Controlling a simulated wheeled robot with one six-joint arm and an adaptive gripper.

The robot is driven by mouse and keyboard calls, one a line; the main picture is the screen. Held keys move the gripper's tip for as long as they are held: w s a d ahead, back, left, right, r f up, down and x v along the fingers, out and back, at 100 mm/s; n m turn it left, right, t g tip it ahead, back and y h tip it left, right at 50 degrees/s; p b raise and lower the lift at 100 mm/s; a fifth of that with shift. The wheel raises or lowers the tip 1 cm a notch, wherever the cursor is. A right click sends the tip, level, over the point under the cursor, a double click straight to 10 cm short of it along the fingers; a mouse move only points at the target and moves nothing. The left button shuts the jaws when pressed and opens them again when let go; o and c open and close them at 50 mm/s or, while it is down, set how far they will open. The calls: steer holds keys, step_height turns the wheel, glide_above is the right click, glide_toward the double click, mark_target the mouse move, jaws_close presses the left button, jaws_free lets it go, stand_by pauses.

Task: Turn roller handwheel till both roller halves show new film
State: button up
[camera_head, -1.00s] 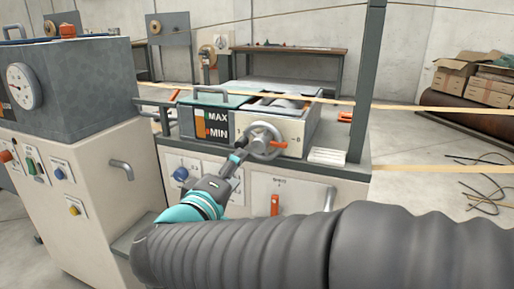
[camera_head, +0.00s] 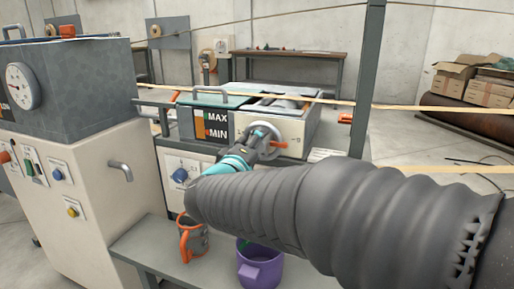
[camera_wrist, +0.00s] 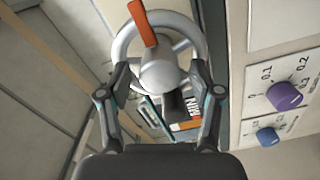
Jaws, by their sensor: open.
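The roller handwheel (camera_head: 264,142) is a grey spoked wheel on the front of the white roller box (camera_head: 284,122). It shows large in the wrist view (camera_wrist: 126,50), with an orange grip (camera_wrist: 141,23) at the top of that picture. My gripper (camera_wrist: 162,77) is open, its two fingers on either side of the wheel's hub. I cannot tell whether the fingers touch the wheel. In the head view my gripper (camera_head: 262,140) is in front of the wheel and hides part of it. The roller (camera_head: 284,101) shows only partly in the box top; its film state is too small to tell.
A green-topped MAX/MIN box (camera_head: 214,118) stands left of the roller box. A purple mug (camera_head: 262,270) and a grey-orange mug (camera_head: 192,240) stand on a low shelf (camera_head: 150,250). A post (camera_head: 368,80) rises at right. Knobs (camera_wrist: 284,96) line the panel beside the gripper.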

steer(key=c, duration=1.1)
steer(key=shift+c, duration=0.2)
